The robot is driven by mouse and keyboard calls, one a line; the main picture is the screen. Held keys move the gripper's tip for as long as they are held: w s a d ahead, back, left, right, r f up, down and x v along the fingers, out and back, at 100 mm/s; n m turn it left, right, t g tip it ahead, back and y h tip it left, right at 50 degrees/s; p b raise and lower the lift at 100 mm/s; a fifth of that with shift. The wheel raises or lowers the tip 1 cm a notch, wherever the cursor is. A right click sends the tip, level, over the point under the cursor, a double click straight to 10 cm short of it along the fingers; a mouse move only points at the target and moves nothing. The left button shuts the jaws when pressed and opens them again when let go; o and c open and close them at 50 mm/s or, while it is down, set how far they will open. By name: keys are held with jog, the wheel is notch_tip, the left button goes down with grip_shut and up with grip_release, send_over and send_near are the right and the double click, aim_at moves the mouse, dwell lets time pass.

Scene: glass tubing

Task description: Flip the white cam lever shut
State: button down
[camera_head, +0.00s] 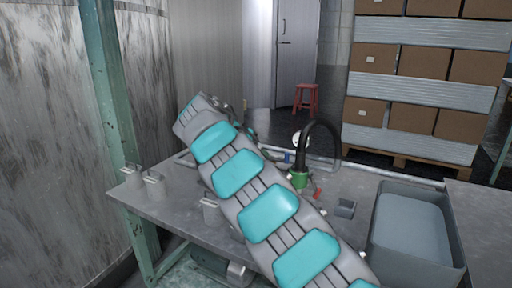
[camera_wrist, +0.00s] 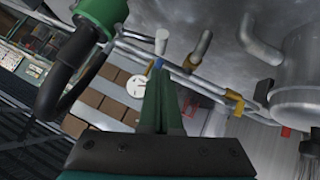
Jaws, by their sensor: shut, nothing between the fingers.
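In the wrist view my gripper (camera_wrist: 160,72) has its green fingers together with nothing between them. A green fitting (camera_wrist: 101,14) with a black hose is at the upper left. In the head view the green fitting (camera_head: 298,179) stands on the bench right of my arm. My arm hides part of the tubing, and the gripper does not show there.
A round white gauge (camera_wrist: 137,86) is left of the fingers; grey tubing with yellow bands and a metal vessel (camera_wrist: 300,75) are to the right. On the bench are a grey bin (camera_head: 376,240), a small grey box (camera_head: 345,208) and pale blocks (camera_head: 153,186) at left.

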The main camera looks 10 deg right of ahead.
aim_at(278, 169)
jog(key=shift+s+d+f, duration=0.15)
jog(key=shift+d+f, duration=0.05)
jog(key=shift+f, duration=0.4)
jog(key=shift+s+d+f, duration=0.15)
jog(key=shift+d+f, duration=0.05)
jog(key=shift+f, duration=0.35)
jog(key=shift+s+f, duration=0.1)
